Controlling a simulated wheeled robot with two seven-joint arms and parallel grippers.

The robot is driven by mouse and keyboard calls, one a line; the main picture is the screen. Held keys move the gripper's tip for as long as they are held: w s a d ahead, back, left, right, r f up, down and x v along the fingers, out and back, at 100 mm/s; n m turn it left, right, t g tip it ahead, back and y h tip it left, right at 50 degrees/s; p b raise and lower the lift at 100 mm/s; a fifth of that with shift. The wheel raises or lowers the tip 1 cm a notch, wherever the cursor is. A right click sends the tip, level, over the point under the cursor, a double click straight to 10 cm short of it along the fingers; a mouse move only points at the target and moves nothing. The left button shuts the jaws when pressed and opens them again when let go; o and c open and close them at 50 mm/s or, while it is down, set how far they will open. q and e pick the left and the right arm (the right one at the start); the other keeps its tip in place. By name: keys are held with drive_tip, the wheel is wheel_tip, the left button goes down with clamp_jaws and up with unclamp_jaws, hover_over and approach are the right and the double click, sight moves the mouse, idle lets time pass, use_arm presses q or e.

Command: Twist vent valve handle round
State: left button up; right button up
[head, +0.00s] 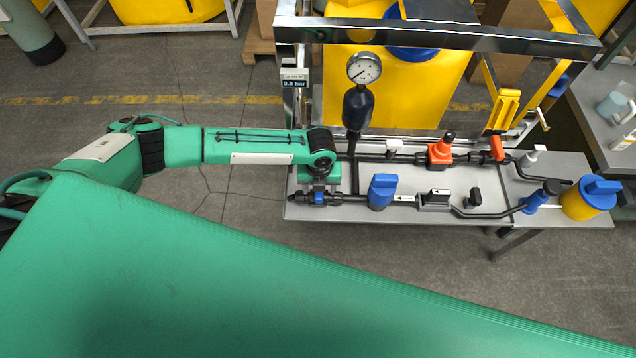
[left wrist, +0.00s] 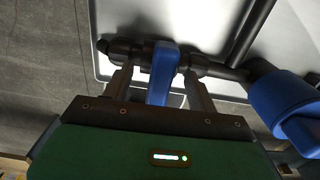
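A blue valve handle (left wrist: 162,70) sits on a dark pipe at the left end of the skid's lower pipe line. In the head view only a little of this handle (head: 319,197) shows below my left gripper (head: 319,190). In the left wrist view my left gripper (left wrist: 160,88) is open, with one finger on each side of the handle. A gap shows between the handle and each finger. No label shows whether this is the vent valve. My right gripper is in neither view.
A pressure gauge (head: 364,68) on a dark vertical pipe stands just behind the gripper. A blue fitting (head: 382,191) is close to its right. An orange valve (head: 440,152) is farther right. A metal frame bar (head: 440,37) crosses above the skid.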

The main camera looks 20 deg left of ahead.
use_arm(q)
drive_tip(key=shift+r, duration=0.1)
drive_tip(key=shift+r+p, duration=0.65)
wheel_tip(320, 180, up, 6)
drive_tip(key=p, duration=0.5)
drive_tip(key=shift+f, duration=0.15)
drive_tip(key=shift+f, duration=0.1)
